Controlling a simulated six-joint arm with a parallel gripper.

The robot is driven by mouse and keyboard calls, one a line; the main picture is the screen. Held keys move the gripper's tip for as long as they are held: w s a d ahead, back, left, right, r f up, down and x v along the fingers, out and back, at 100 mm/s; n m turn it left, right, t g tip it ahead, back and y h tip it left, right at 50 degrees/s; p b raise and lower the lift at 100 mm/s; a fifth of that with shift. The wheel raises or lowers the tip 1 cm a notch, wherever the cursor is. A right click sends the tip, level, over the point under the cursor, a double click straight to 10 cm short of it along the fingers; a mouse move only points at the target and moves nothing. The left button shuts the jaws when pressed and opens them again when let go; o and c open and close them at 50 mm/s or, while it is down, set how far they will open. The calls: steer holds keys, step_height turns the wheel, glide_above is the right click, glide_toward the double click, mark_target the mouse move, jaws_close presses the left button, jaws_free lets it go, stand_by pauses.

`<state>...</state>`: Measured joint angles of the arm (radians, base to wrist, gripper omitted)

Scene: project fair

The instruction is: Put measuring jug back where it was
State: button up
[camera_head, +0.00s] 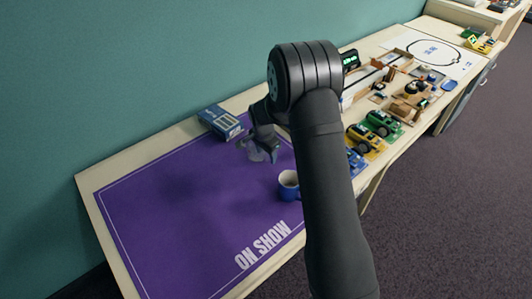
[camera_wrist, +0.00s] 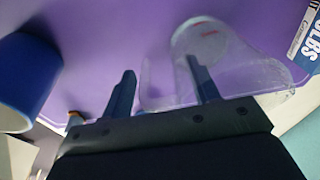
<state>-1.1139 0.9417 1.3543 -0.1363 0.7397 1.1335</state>
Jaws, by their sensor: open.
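The clear measuring jug (camera_head: 254,152) is on the purple mat (camera_head: 190,205) in the head view, partly hidden by my gripper (camera_head: 268,150). In the wrist view the see-through jug (camera_wrist: 225,55) lies ahead and to the right of centre. My gripper (camera_wrist: 162,88) is open there, its two dark fingers apart. The right finger overlaps the jug's outline, and the left finger shows left of it. I cannot tell whether either finger touches the jug.
A blue mug (camera_head: 288,188) with a pale inside stands near the mat's right edge; it also shows in the wrist view (camera_wrist: 22,85). A blue box (camera_head: 220,122) lies at the back. Toy vehicles (camera_head: 382,123) crowd the right. The mat's left is clear.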

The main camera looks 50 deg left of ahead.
step_height(320, 180, up, 12)
steer(key=s, duration=0.1)
steer(key=shift+s+d, duration=0.3)
steer(key=shift+d, duration=0.05)
steer(key=f, duration=0.3)
steer(key=w+f, duration=0.1)
steer(key=f, duration=0.7)
steer(key=shift+w+a+f, duration=0.25)
steer(key=shift+w+a, duration=0.05)
steer(key=shift+a, duration=0.1)
steer(key=shift+r, duration=1.4)
